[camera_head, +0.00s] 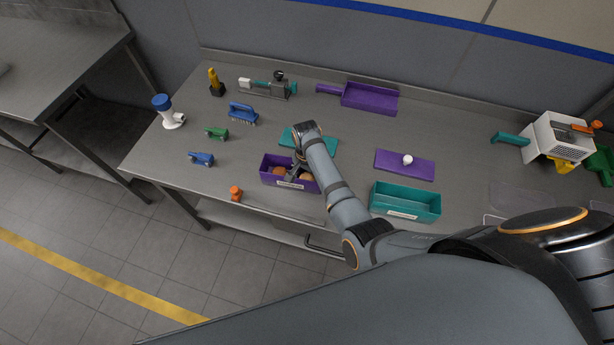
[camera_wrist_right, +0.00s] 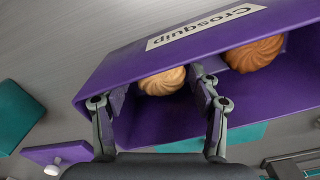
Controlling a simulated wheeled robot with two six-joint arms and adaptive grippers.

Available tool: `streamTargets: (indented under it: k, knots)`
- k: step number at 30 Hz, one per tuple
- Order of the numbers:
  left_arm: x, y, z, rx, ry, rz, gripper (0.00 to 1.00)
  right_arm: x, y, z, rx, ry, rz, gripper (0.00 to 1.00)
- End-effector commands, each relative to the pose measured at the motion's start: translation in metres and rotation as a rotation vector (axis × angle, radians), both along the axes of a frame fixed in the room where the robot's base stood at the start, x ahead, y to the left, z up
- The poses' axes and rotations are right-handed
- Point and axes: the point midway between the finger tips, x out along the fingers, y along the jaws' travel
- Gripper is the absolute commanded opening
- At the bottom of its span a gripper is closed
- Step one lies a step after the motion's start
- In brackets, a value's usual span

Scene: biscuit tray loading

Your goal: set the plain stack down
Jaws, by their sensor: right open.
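A purple bin (camera_head: 264,178) with a white label stands near the table's front edge; it also shows in the right wrist view (camera_wrist_right: 118,72). Inside are a pale swirled biscuit (camera_wrist_right: 162,81) and, apart from it, a browner swirled biscuit (camera_wrist_right: 255,53). I cannot tell how many biscuits lie beneath either top one. My right gripper (camera_head: 297,171) reaches down into the bin. In the right wrist view my right gripper (camera_wrist_right: 160,94) is open, with one finger on each side of the pale biscuit. My left gripper is not in view.
A teal bin (camera_head: 404,204) stands to the right, with a purple lid (camera_head: 393,162) behind it. A teal slab (camera_head: 288,139) lies behind the purple bin. A small orange object (camera_head: 236,193) stands left of the bin. Brushes and tools stand at the back left.

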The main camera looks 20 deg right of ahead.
Motion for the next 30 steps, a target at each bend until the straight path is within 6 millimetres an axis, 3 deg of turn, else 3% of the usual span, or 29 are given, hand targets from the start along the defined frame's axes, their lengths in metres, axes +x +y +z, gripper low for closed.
streamTargets:
  k: [5, 17, 24, 30]
  knots:
    - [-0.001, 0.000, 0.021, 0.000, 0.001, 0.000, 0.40, 0.000, 0.000, 0.020, 0.000, 0.000, 0.000, 0.62]
    - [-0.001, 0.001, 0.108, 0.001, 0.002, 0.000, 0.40, 0.000, 0.001, 0.102, -0.001, 0.001, 0.000, 0.62]
    - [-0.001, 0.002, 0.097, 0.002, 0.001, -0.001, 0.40, 0.001, 0.001, 0.121, 0.001, -0.001, 0.001, 0.62]
    - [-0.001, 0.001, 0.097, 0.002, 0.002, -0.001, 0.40, 0.001, 0.001, 0.121, 0.001, 0.001, 0.001, 0.62]
